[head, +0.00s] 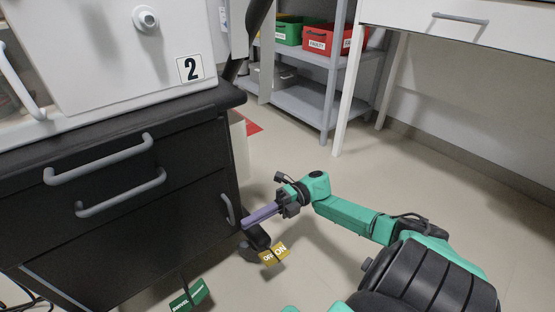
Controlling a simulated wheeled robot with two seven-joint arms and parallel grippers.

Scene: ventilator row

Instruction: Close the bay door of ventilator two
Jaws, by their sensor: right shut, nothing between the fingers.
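Ventilator two (110,50) is a white unit with a "2" label (190,68), standing on a black cabinet at the left. The bay door (140,240) appears to be the black lower front panel, with a grey upright handle (228,208) near its right edge. It looks flush or nearly so; I cannot tell whether a small gap is left. My right gripper (248,219) is shut and empty, its purple fingers pointing left, just right of the handle. I cannot tell whether they touch the door. My left gripper is not in view.
Two drawers with grey handles (100,158) are above the door. A yellow ON/OFF tag (274,253) and a green tag (188,298) are low near the cabinet. A grey shelf (305,104) with green and red bins and a white desk (450,30) stand behind. Floor between is clear.

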